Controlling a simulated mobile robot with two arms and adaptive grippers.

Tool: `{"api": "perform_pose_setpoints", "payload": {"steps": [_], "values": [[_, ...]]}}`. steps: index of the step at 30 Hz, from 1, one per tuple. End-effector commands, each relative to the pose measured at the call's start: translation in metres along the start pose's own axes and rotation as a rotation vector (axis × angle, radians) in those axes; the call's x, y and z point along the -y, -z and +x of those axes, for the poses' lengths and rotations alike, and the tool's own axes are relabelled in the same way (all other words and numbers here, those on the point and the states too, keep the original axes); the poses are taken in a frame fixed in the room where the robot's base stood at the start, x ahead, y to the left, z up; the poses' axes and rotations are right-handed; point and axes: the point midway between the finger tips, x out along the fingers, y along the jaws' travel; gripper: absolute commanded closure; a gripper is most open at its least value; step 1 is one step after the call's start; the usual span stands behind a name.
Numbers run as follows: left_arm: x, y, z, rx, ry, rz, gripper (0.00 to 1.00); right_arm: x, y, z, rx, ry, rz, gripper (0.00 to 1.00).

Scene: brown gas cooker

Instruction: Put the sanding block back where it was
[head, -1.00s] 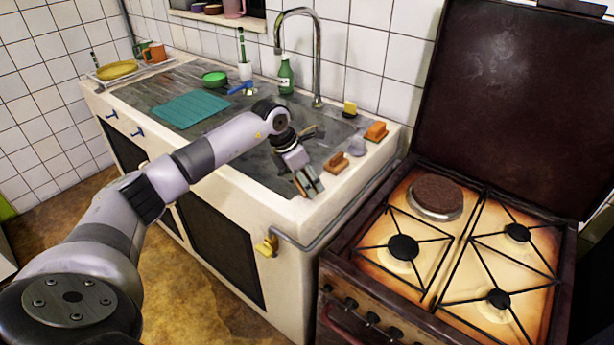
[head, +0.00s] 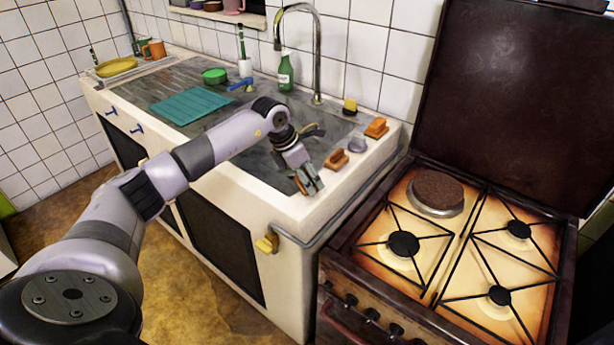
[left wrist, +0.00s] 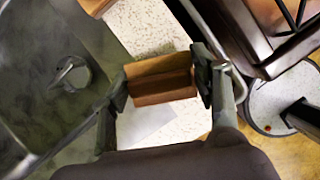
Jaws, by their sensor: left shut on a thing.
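My left gripper (head: 308,185) is over the counter's front right corner, by the sink. It is shut on a brown wooden block, which I take as the sanding block (left wrist: 160,79). In the left wrist view the block lies crosswise between the two fingers, with the pale counter behind it. In the head view the fingers hide most of the block. I cannot tell whether it touches the counter. My right gripper is not in view.
A similar brown block (head: 336,159) lies just behind the gripper, and an orange brush (head: 376,128) lies farther back. The tap (head: 316,60) rises behind the sink. A metal rail (head: 345,222) runs around the counter corner. The gas cooker (head: 445,255) stands to the right.

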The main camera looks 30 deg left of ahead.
Motion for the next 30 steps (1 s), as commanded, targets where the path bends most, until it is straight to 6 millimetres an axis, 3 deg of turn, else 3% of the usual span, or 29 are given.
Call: {"api": "perform_pose_setpoints", "payload": {"steps": [30], "values": [[0.0,0.005,0.012,0.0,0.0,0.0,0.7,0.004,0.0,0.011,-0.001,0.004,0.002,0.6]]}}
